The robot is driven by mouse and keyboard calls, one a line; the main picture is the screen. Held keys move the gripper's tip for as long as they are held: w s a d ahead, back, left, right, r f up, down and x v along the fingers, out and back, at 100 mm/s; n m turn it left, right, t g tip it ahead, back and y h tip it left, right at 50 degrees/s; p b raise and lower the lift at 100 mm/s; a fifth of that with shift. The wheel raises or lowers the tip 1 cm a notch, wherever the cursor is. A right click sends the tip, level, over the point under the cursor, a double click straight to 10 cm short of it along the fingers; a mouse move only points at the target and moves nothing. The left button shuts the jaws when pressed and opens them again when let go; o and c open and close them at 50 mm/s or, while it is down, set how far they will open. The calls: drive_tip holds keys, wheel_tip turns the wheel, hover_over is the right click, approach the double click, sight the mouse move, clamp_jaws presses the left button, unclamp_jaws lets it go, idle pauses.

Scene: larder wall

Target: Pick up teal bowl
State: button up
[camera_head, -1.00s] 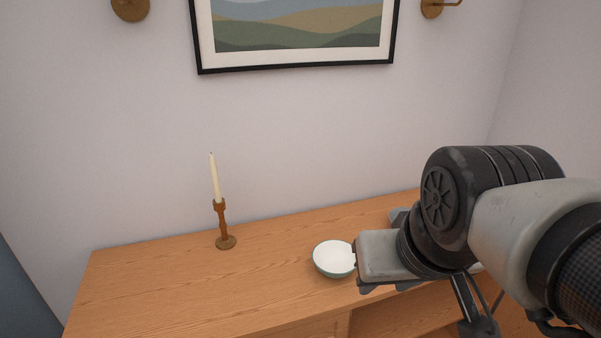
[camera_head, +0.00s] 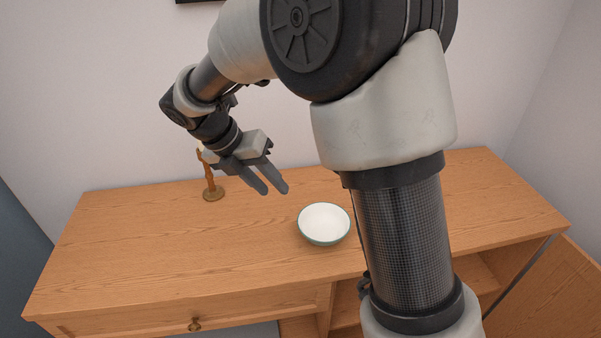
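The teal bowl (camera_head: 324,224) stands upright on the wooden sideboard top, right of the middle. Its inside is white and looks empty, and a teal rim and outer side show. My gripper (camera_head: 275,191) is above the sideboard, up and to the left of the bowl, and apart from it. Its two fingers point down and to the right, with a gap between them and nothing held. My arm passes close to the bowl's right side in the picture and hides the sideboard top behind it.
A wooden candlestick (camera_head: 211,188) stands behind and left of my gripper, which partly hides it. The sideboard top (camera_head: 150,250) is clear at the left and front. Below are a drawer with a round knob (camera_head: 195,324) and an open compartment with a door (camera_head: 560,290) swung out at the right.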

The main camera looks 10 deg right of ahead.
drive_tip(key=f+n, duration=0.1)
approach(300, 220)
drive_tip(key=b+x, duration=0.1)
drive_tip(key=x, duration=0.4)
drive_tip(key=shift+w+a+f, duration=0.1)
drive_tip(key=shift+w+f, duration=0.1)
drive_tip(key=shift+f, duration=0.1)
drive_tip(key=shift+d+x, duration=0.2)
drive_tip(key=shift+x, duration=2.5)
drive_tip(key=shift+s+r, duration=0.1)
drive_tip(key=shift+c, duration=0.4)
clamp_jaws()
